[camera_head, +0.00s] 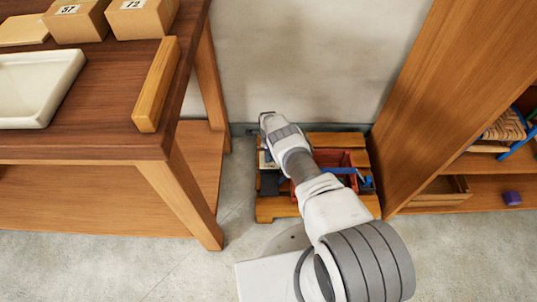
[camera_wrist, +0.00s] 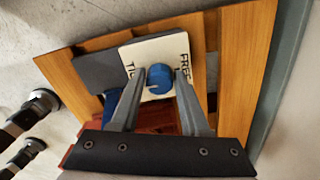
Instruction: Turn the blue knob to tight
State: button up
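The blue knob (camera_wrist: 160,78) sits on a white square plate (camera_wrist: 146,52) in the wrist view. The plate has black lettering: "FREE" along its right side and a word starting "TI" on the left, partly hidden by a finger. My gripper (camera_wrist: 160,80) has one finger on each side of the knob, with the tips close to its edges. I cannot tell whether the fingers touch it. A small pale mark shows at the knob's lower left. In the head view my arm hides the knob and fingertips; my gripper (camera_head: 266,125) is over the left part of the low wooden seat.
The slatted wooden seat (camera_head: 275,208) stands on the floor against the wall. It carries a dark grey pad (camera_wrist: 98,70) and a red tray (camera_head: 340,158) with blue items. A wooden table (camera_head: 105,140) stands left, a shelf unit (camera_head: 440,95) right.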

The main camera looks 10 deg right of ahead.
jog(key=o, duration=0.3)
notch_tip(320, 180, up, 18)
jog(key=p, duration=0.9)
jog(key=shift+f, duration=0.25)
